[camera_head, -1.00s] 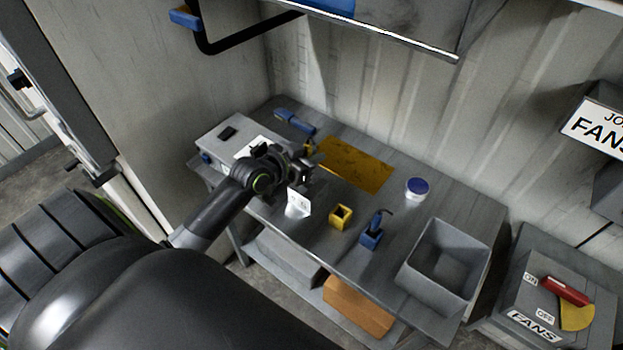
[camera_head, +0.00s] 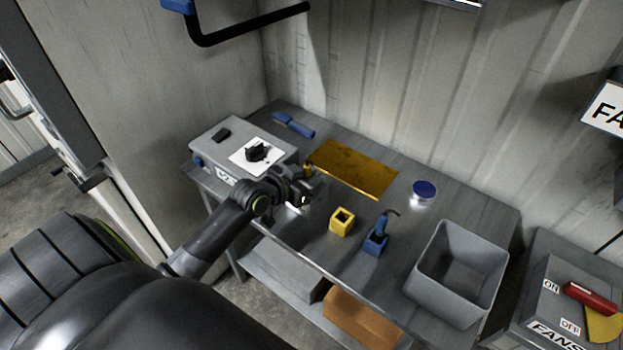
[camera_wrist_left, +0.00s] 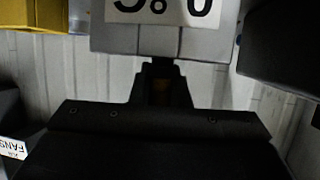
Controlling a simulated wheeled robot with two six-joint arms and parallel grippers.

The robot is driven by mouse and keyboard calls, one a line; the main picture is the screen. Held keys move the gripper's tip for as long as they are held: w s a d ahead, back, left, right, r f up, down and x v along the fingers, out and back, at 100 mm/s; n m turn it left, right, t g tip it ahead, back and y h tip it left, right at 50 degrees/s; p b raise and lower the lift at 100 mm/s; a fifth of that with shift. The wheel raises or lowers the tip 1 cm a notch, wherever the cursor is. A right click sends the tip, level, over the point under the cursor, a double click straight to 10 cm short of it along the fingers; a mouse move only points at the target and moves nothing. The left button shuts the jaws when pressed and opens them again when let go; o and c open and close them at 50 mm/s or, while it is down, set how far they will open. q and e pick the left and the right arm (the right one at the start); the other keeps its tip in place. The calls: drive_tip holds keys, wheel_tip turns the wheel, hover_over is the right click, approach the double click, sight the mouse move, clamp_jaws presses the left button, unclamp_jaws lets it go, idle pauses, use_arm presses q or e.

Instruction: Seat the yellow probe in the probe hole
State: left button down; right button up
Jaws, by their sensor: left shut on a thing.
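My left gripper (camera_head: 303,192) is shut at the near left of the workbench. A small yellow part (camera_head: 308,168) shows at its far side. It looks like the yellow probe, mostly hidden by the jaws. A small pale block with a number label is nearly hidden behind the gripper. In the left wrist view a grey block (camera_wrist_left: 210,45) with a white number label stands close in front of the jaws. The probe's tip and the probe hole cannot be made out. My right gripper is not in view.
A yellow socket block (camera_head: 342,222) and a blue holder (camera_head: 376,243) with a blue tool stand to the right. Farther right are a blue-lidded jar (camera_head: 424,192) and an open grey bin (camera_head: 460,270). A yellow mat (camera_head: 352,168) lies behind; a grey case (camera_head: 212,135) is left.

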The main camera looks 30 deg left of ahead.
use_arm(q)
drive_tip(key=shift+f, duration=0.1)
drive_tip(key=c, duration=1.4)
unclamp_jaws()
drive_tip(key=shift+r, duration=0.2)
drive_tip(key=v, duration=1.2)
